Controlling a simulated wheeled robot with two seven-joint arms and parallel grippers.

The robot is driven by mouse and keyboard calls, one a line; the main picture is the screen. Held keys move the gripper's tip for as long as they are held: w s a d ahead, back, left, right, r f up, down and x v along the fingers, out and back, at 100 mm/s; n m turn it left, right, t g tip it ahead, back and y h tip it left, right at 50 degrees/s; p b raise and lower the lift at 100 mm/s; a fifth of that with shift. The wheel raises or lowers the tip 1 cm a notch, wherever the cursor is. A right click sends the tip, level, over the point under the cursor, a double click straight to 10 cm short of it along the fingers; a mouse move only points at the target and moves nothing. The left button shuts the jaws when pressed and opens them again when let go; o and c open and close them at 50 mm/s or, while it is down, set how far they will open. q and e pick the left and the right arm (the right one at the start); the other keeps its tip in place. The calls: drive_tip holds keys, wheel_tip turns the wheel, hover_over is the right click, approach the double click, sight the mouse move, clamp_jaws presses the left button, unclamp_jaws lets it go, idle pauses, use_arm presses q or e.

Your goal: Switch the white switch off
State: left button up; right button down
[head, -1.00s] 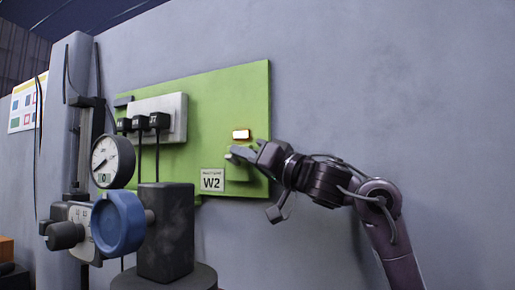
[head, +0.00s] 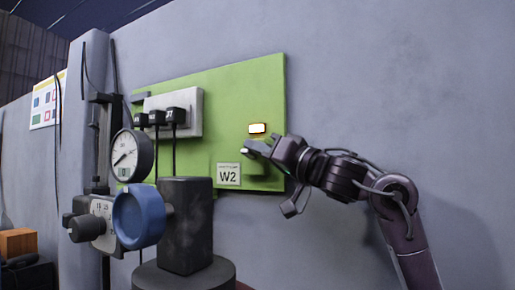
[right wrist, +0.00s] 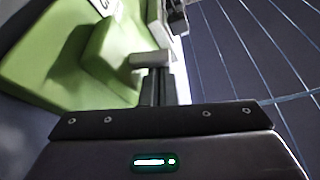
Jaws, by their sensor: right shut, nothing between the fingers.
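Below the lamp a raised green block stands out, which also shows in the right wrist view (right wrist: 112,50). A small pale piece, seemingly the white switch (right wrist: 150,60), sticks out from this block by my fingers; its position is hard to read. My right gripper (head: 250,148) is shut and empty, its tips at the block just below the lamp. The fingers also show in the right wrist view (right wrist: 160,85); contact with the switch is unclear. My left gripper is out of view.
A W2 label (head: 228,174) sits lower on the panel, with a grey socket box and black plugs (head: 175,114) to its left. A gauge (head: 131,155) and a blue knob (head: 138,216) stand in front at left. The wall at right is bare.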

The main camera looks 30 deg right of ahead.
drive_tip(key=shift+a+f, duration=0.1)
drive_tip(key=shift+f, duration=0.15)
drive_tip(key=shift+s+a+f+n+y, duration=0.1)
drive_tip(key=shift+f+n+y, duration=0.1)
drive_tip(key=shift+n, duration=0.3)
drive_tip(key=shift+f+n+y, duration=0.1)
drive_tip(key=shift+n+y, duration=0.1)
drive_tip(key=shift+n, duration=0.3)
drive_tip(key=shift+b, duration=0.3)
drive_tip(key=shift+s+f, duration=0.15)
drive_tip(key=shift+s, duration=0.1)
drive_tip(key=b+v, duration=0.4)
drive_tip(key=v, duration=0.3)
drive_tip(key=shift+s, duration=0.1)
